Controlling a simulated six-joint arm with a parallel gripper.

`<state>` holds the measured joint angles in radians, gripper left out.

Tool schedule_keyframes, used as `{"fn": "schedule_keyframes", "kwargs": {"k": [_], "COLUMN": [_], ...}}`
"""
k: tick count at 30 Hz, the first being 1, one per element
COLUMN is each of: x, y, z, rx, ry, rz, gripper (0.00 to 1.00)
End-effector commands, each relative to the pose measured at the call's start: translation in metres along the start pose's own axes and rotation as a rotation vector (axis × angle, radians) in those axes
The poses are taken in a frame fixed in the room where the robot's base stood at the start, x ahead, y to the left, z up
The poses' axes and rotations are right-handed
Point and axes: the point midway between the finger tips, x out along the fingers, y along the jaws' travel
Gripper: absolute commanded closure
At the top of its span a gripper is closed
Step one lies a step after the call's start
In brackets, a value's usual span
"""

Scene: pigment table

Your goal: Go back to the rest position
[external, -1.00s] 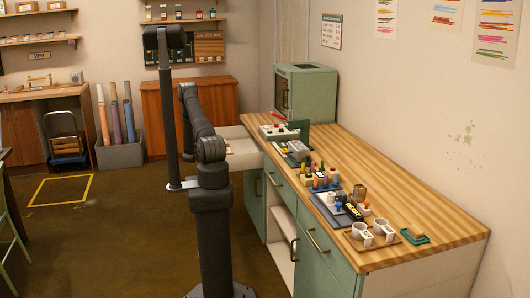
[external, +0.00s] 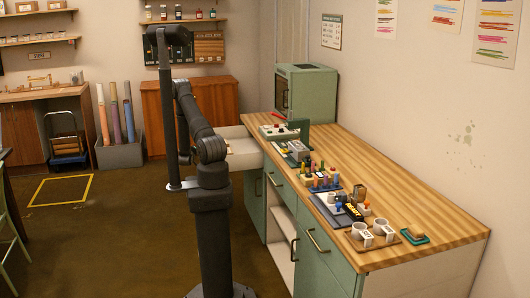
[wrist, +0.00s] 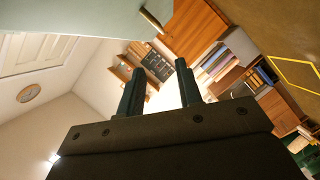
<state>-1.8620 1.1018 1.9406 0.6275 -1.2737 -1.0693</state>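My gripper (wrist: 158,82) shows in the wrist view with its two dark fingers apart and nothing between them. Past the fingers are the room's wall, shelves and cabinets, seen tilted. In the external view my arm is folded up above its base, left of the workbench (external: 420,225). My gripper cannot be made out there, hidden behind or merged with the arm.
An open drawer (external: 243,161) juts from the bench's far left end, just right of my arm. The bench's right side is clear.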

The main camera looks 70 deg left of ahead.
Motion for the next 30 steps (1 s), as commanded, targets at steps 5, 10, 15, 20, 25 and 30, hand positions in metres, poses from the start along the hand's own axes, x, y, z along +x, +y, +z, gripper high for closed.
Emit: {"fn": "schedule_keyframes", "kwargs": {"k": [5,10,15,20,25,30], "x": [0.0,0.009,0.035,0.068,0.102,0.135], "y": [0.0,0.001,0.001,0.001,0.0,0.0], "z": [0.0,0.0,0.001,0.001,0.001,0.001], "rx": [0.0,0.001,0.003,0.003,0.002,0.001], "ry": [0.0,-0.001,-0.002,-0.001,-0.001,-0.001], "rz": [0.0,0.003,0.003,0.003,0.002,0.003], "gripper": [0.67,0.67,0.67,0.67,0.67,0.67]}}
